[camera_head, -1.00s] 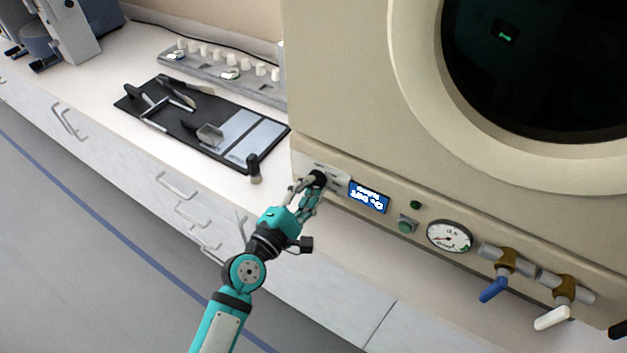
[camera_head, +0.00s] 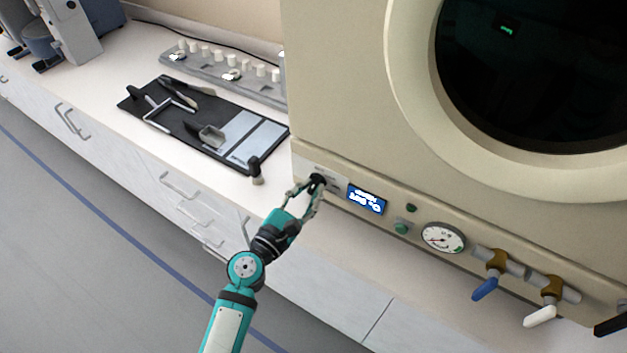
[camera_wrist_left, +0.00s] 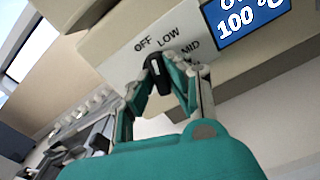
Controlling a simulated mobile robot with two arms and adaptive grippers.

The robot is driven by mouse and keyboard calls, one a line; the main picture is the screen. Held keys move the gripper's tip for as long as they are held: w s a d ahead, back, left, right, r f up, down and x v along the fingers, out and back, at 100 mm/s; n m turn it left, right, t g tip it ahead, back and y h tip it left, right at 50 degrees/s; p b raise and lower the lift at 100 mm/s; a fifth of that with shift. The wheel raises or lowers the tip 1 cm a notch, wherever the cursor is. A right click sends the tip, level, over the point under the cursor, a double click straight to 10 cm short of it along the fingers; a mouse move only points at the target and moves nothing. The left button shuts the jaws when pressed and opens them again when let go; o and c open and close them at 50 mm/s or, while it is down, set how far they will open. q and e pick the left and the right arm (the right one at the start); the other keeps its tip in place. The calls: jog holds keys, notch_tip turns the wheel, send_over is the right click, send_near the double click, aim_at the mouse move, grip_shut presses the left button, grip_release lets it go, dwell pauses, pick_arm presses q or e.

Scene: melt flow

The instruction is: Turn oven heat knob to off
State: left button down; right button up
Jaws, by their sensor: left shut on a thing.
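The oven (camera_head: 340,100) is the large beige box with a round dark window. Its black heat knob (camera_head: 317,182) sits at the left end of the front panel. In the left wrist view the knob (camera_wrist_left: 158,74) has the labels OFF, LOW and MID around its upper side. Its light mark points up, near OFF and LOW; I cannot tell exactly which. My left gripper (camera_head: 312,190) is shut on the knob, one finger on each side, as the left wrist view (camera_wrist_left: 160,80) also shows. The blue display (camera_head: 366,199) reads 100 °C in the left wrist view. My right gripper is not in view.
Right of the display are a green button (camera_head: 401,227), a round gauge (camera_head: 443,238), a blue-handled valve (camera_head: 486,288) and a white-handled valve (camera_head: 540,316). A black tray (camera_head: 185,125) with tools lies on the counter to the left. Floor space in front is clear.

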pick_arm(q)
jog(key=shift+f+n, duration=0.1)
jog(key=shift+n, duration=0.2)
jog(key=shift+n+p, duration=0.6)
jog(key=shift+n, duration=0.3)
jog(key=c, duration=1.6)
grip_release()
jog(key=o, duration=0.4)
jog(key=b+v, duration=0.1)
jog(key=v, duration=0.7)
